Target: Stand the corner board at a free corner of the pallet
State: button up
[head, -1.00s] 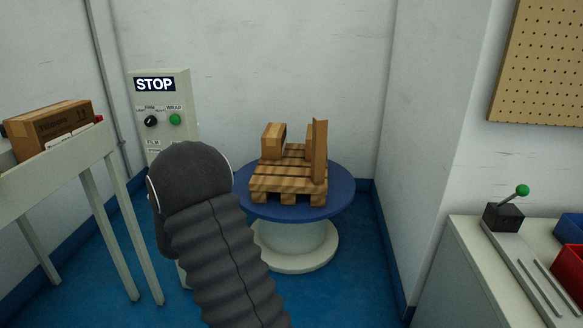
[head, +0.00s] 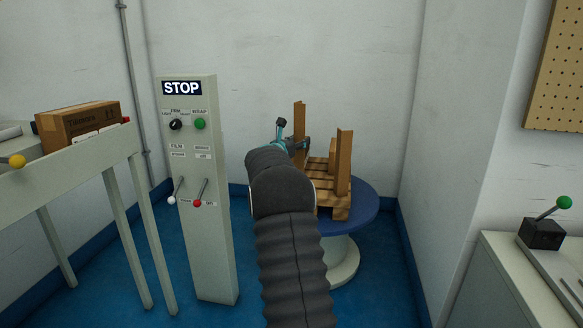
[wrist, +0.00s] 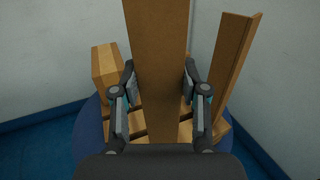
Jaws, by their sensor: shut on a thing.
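My gripper (head: 297,146) is shut on a tall brown corner board (head: 299,118). In the wrist view the held board (wrist: 158,50) is upright between the two fingers (wrist: 159,85), and its lower end is hidden by my gripper. The wooden pallet (head: 342,213) lies on a round blue turntable (head: 367,205); my arm covers its left part. A second corner board (head: 344,165) stands at the pallet's front right corner, apart from the held one. I cannot tell whether the held board touches the pallet.
A carton (wrist: 105,75) sits on the pallet left of the held board in the wrist view. A STOP control post (head: 198,250) stands left of my arm. A table with a box (head: 80,127) is at the left, and a cabinet (head: 500,275) at the right. Walls close in behind the turntable.

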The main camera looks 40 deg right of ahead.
jog(key=w+a+f, duration=0.2)
jog(key=w+f, duration=0.6)
jog(key=f, duration=0.1)
jog(key=shift+w+a+f+b, duration=0.15)
jog(key=shift+w+a+b, duration=0.1)
jog(key=shift+b, duration=0.15)
jog(key=shift+f, duration=0.15)
jog(key=o, duration=1.3)
jog(key=shift+c, duration=0.2)
